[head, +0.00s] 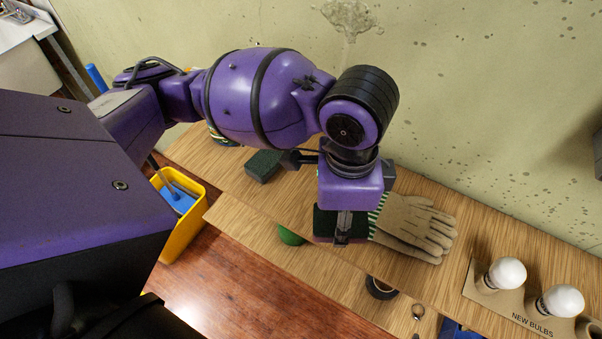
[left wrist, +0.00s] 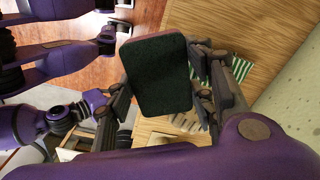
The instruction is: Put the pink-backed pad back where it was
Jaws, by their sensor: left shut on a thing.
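My left gripper (head: 343,228) comes down over the wooden bench and is shut on a pad (head: 326,222). The pad is dark green with a thin pinkish edge at its lower side. In the left wrist view the dark green face of the pad (left wrist: 158,72) fills the space between the fingers of my left gripper (left wrist: 160,98), and a pinkish rim shows along its edge. I cannot tell whether the pad touches the bench. A second dark green pad (head: 263,165) lies on the bench to the left. My right gripper is not in view.
Work gloves (head: 415,228) with green-striped cuffs lie right beside the held pad. A bulb holder (head: 507,303) with white bulbs (head: 506,273) stands further right. A yellow bucket (head: 185,237) stands left.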

